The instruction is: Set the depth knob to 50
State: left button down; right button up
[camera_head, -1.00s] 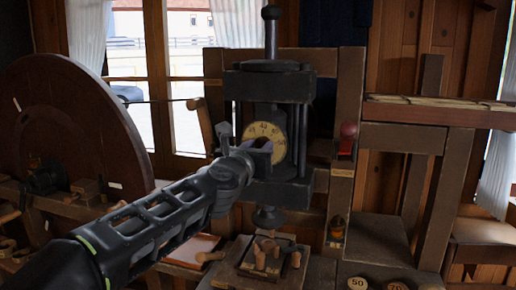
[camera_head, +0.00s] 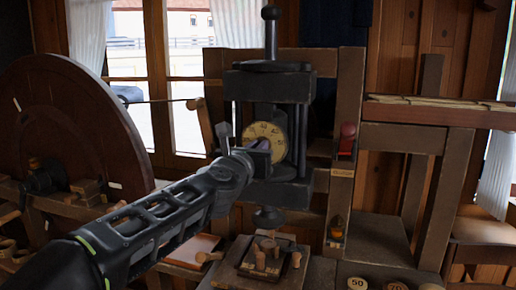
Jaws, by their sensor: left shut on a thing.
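The depth knob (camera_head: 276,137) is a round cream dial with dark numbers on the front of a black press (camera_head: 268,88). My left gripper (camera_head: 258,151) reaches in from the lower left and is shut at the front of the knob. Its fingers hide the knob's lower left and middle, so the grip itself is partly hidden. Some numbers show along the upper edge, but they are too small to read surely. My right gripper is out of view.
A large brown wheel (camera_head: 80,125) stands at the left. A wooden tray (camera_head: 262,266) with several pegs lies below the press. A red-topped piece (camera_head: 347,138) is on the post to the right. Round discs, one marked 50 (camera_head: 357,284), lie at the bottom edge.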

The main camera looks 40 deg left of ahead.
pick_arm(q)
jog(key=shift+m, duration=0.5)
jog(key=shift+w+d+f+m+p, duration=0.15)
jog(key=shift+m+p, duration=0.4)
jog(key=shift+m, duration=3.15)
jog(key=shift+s+d+f+m+p, duration=0.1)
jog(key=shift+m+p, duration=0.45)
jog(key=shift+m, duration=3.15)
jog(key=c, duration=1.5)
grip_release()
